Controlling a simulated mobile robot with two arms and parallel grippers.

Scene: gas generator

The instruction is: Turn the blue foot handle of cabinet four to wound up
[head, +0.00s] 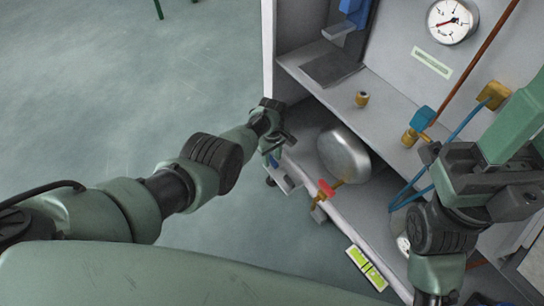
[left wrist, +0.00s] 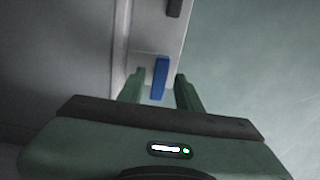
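The blue foot handle (left wrist: 160,78) is a short upright bar on a pale grey edge of the cabinet in the left wrist view. My left gripper (left wrist: 157,84) is open, with one green finger on each side of the handle. Small gaps show between the handle and both fingers, so it is not clamped. In the head view my left gripper (head: 275,150) is at the cabinet's lower front left corner, and its wrist largely hides the handle. My right gripper (head: 500,165) is at the right in front of the cabinet; its fingertips are not clear.
The open cabinet (head: 390,115) holds a silver rounded vessel (head: 343,153), a red-handled valve (head: 326,188), a blue valve (head: 422,119) and a pressure gauge (head: 452,21). A yellow-green label (head: 366,268) is on the lower front. Open floor (head: 150,100) lies to the left.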

